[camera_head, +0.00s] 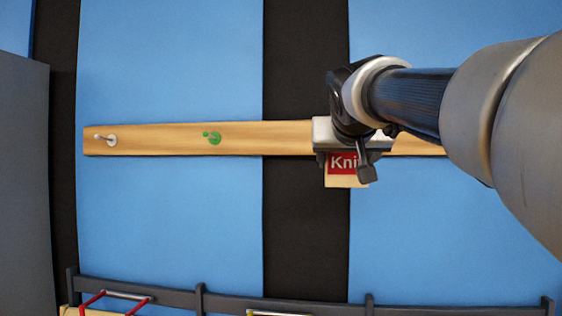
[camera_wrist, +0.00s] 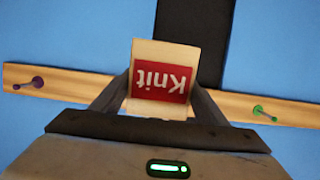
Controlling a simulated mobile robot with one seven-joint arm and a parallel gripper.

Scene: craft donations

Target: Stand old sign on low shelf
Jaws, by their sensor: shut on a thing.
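The sign (camera_head: 344,171) is a small cream board with a red panel; in the head view only "Kni" of its lettering shows below my gripper. My gripper (camera_head: 352,148) is shut on the sign, in front of the wooden peg rail. In the wrist view the fingers of my gripper (camera_wrist: 160,105) are on both sides of the sign's lower part. I cannot tell whether the sign touches the rail or hangs from a peg. No low shelf can be made out for certain.
The wooden rail (camera_head: 170,139) has a pale peg (camera_head: 106,139) and a green peg (camera_head: 213,138). The wrist view also shows a purple peg (camera_wrist: 30,85). A dark grey rack (camera_head: 240,300) with red-handled stuff (camera_head: 110,300) runs along the bottom. A grey panel stands left.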

